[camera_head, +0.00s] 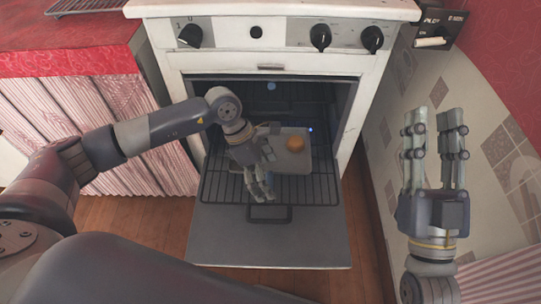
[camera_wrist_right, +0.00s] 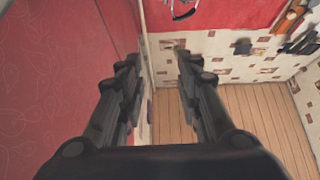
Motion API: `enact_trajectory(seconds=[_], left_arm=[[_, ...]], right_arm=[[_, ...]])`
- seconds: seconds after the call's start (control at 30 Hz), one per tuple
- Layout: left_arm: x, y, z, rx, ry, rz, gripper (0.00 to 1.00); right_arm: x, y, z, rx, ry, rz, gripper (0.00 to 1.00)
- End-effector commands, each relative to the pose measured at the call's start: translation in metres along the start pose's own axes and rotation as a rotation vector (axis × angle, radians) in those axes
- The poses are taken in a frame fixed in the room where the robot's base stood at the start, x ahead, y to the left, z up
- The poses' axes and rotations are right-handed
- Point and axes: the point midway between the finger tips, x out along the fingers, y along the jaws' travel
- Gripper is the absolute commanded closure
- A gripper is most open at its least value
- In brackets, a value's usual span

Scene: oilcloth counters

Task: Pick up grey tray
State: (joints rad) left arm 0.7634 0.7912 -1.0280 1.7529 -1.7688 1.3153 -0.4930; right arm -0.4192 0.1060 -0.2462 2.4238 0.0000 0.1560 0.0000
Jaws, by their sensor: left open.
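The grey tray (camera_head: 294,162) lies on the wire oven rack inside the open oven, with a round orange item (camera_head: 296,143) on it. My left gripper (camera_head: 262,192) reaches down over the rack at the tray's left side and covers part of it. It is open, and I cannot tell whether it touches the tray. My right gripper (camera_head: 433,118) is raised at the right, away from the oven. It also shows in the right wrist view (camera_wrist_right: 158,65), open and empty, its fingers apart.
The oven door (camera_head: 225,240) is folded down, its handle (camera_head: 269,213) near the rack's front edge. The stove's knob panel (camera_head: 320,36) overhangs the opening. A red counter (camera_head: 60,65) with a pink curtain stands at left, a tiled wall (camera_head: 470,130) at right. Wooden floor shows around the door.

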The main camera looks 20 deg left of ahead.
Motion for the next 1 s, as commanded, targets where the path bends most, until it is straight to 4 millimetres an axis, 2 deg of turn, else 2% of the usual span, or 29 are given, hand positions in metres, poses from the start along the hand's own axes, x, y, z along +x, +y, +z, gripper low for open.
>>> enact_trajectory(seconds=[0.03,0.2,0.47,0.5,0.53,0.73,1.0], left_arm=[[0.007,0.0,-0.001,-0.001,0.001,-0.001,0.0],[0.016,0.0,-0.001,-0.001,0.001,0.0,0.0],[0.017,0.0,-0.001,-0.001,0.001,0.0,0.0],[0.017,0.0,-0.001,-0.001,0.001,0.0,0.02],[0.017,0.0,-0.001,-0.001,0.001,0.0,0.09],[0.017,0.0,-0.001,-0.001,0.002,-0.001,0.54],[0.017,0.0,-0.001,-0.001,0.001,-0.002,0.57]], right_arm=[[-0.001,-0.001,-0.005,0.002,0.036,-0.001,0.68],[-0.002,-0.002,-0.021,0.005,0.114,-0.004,0.68],[-0.002,-0.003,-0.025,0.005,0.128,-0.005,0.68],[-0.002,-0.003,-0.025,0.005,0.127,-0.005,0.68],[-0.002,-0.003,-0.025,0.005,0.127,-0.005,0.68],[-0.002,-0.003,-0.024,0.005,0.126,-0.005,0.68],[-0.002,-0.002,-0.024,0.005,0.126,-0.005,0.68]])
